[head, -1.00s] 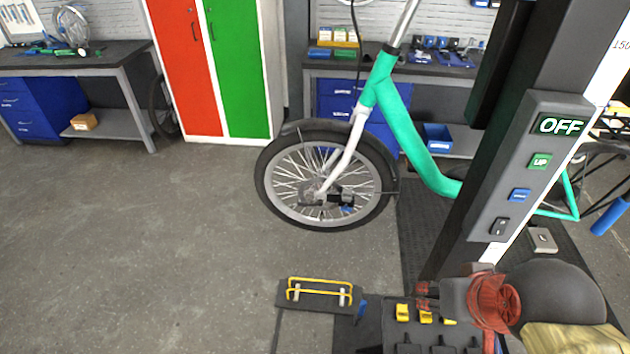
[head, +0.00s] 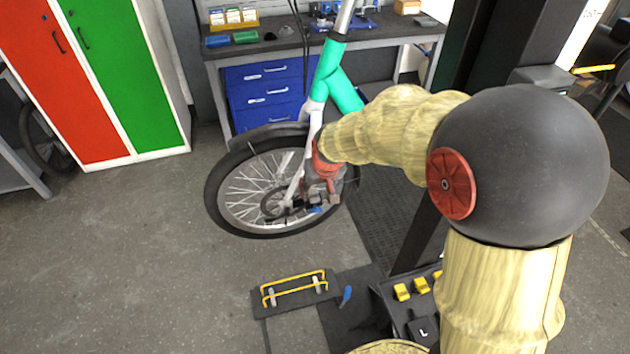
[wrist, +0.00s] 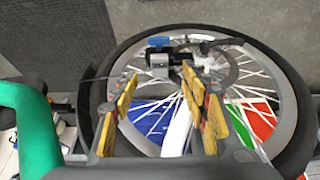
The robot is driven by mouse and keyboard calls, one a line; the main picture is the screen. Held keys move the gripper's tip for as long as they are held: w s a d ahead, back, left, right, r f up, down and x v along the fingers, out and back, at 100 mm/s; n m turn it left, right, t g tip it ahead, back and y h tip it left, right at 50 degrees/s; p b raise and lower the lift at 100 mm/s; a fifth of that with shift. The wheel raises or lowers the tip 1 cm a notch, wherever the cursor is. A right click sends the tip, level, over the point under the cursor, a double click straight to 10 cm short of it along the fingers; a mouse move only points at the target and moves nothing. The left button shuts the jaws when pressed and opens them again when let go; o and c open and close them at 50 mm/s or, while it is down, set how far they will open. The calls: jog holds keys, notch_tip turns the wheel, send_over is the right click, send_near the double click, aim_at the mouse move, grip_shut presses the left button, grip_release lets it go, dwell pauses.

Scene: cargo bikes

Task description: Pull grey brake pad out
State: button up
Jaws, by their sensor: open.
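The bike's front wheel (head: 222,197) stands upright under a white fork (head: 317,112) and green frame (head: 341,90). My gripper (head: 322,190) is at the hub side of the wheel. In the wrist view my gripper (wrist: 160,76) is open, its yellow-padded fingers spread and empty. Just beyond the fingertips is a dark brake caliper (wrist: 181,58) with a small grey block (wrist: 158,67), which looks like the grey brake pad, and a blue part (wrist: 158,42). I cannot tell whether the fingers touch the block. In the head view my gripper largely hides the brake.
A dark plate with yellow rails (head: 293,288) lies on the floor in front of the wheel, beside a small blue item (head: 347,295). A workbench with blue drawers (head: 268,93) stands behind. Red and green lockers (head: 115,75) are at left. Floor at lower left is clear.

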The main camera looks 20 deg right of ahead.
aim_at(314, 197)
jog(key=shift+b+x, duration=1.15)
jog(key=shift+x, duration=2.8)
jog(key=shift+c, duration=1.3)
jog(key=c, duration=0.8)
grip_shut()
jog(key=shift+r, duration=0.1)
jog(key=shift+r+p, duration=0.35)
jog(key=shift+r, duration=0.05)
jog(key=shift+r+p, duration=2.1)
jog(key=shift+r, duration=1.05)
jog(key=shift+r, duration=0.2)
